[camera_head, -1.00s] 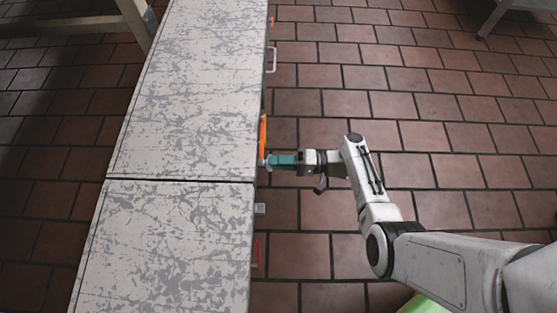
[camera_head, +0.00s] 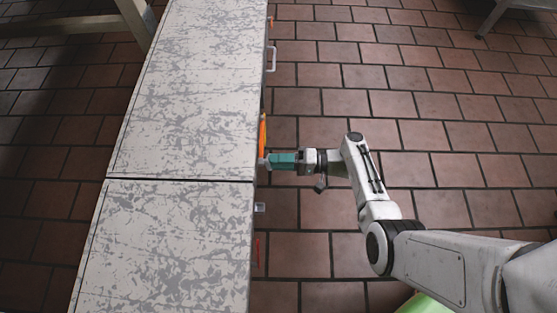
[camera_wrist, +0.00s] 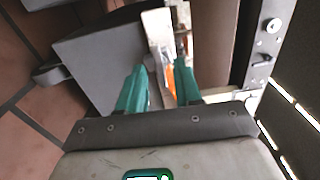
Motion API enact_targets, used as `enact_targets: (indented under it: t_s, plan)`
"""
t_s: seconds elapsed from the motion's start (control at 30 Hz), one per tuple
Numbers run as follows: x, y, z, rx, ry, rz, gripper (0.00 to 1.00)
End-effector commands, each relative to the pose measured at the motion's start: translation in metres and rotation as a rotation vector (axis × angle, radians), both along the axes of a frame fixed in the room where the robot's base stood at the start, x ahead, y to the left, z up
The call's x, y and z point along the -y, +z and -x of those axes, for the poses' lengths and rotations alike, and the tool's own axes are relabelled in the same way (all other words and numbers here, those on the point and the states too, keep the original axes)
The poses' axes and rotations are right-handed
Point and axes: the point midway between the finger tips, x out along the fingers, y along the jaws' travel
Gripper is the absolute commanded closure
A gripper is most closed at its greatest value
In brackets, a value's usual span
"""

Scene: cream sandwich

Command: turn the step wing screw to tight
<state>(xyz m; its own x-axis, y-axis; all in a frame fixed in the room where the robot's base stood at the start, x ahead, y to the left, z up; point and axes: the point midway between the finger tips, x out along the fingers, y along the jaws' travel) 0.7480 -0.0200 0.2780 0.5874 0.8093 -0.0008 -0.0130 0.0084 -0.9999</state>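My gripper (camera_head: 270,161) reaches in from the right, with its teal fingers at the side edge of the long scratched bench or machine (camera_head: 190,80). In the wrist view, the two teal fingers (camera_wrist: 160,66) stand apart with a gap between them. A pale plate-like part (camera_wrist: 157,28) lies beyond the fingertips, and an orange piece (camera_wrist: 170,80) shows between the fingers. A small pale part shows at the fingertips in the head view, but I cannot tell whether it is the wing screw. The screw's shape and any contact with the fingers are unclear.
An orange strip (camera_head: 263,130) runs along the machine's side. A small pale box (camera_head: 260,208), a red part (camera_head: 257,250) and a white handle (camera_head: 272,57) also stick out there. The tiled floor (camera_head: 440,110) to the right is open.

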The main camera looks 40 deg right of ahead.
Motion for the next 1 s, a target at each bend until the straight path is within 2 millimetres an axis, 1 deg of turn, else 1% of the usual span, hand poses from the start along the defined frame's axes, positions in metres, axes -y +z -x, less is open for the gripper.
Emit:
enact_targets:
  t_s: [0.17, 0.4, 0.6, 0.73, 1.0]
  plan:
    - [0.018, 0.001, 0.011, 0.0, -0.006, 0.0, 0.66]
    - [0.056, 0.0, 0.038, 0.0, -0.007, 0.0, 0.66]
    - [0.079, 0.0, 0.056, 0.0, -0.005, 0.0, 0.66]
    - [0.085, 0.0, 0.061, -0.001, -0.003, 0.0, 0.66]
    - [0.087, 0.0, 0.063, -0.001, -0.002, -0.001, 0.66]
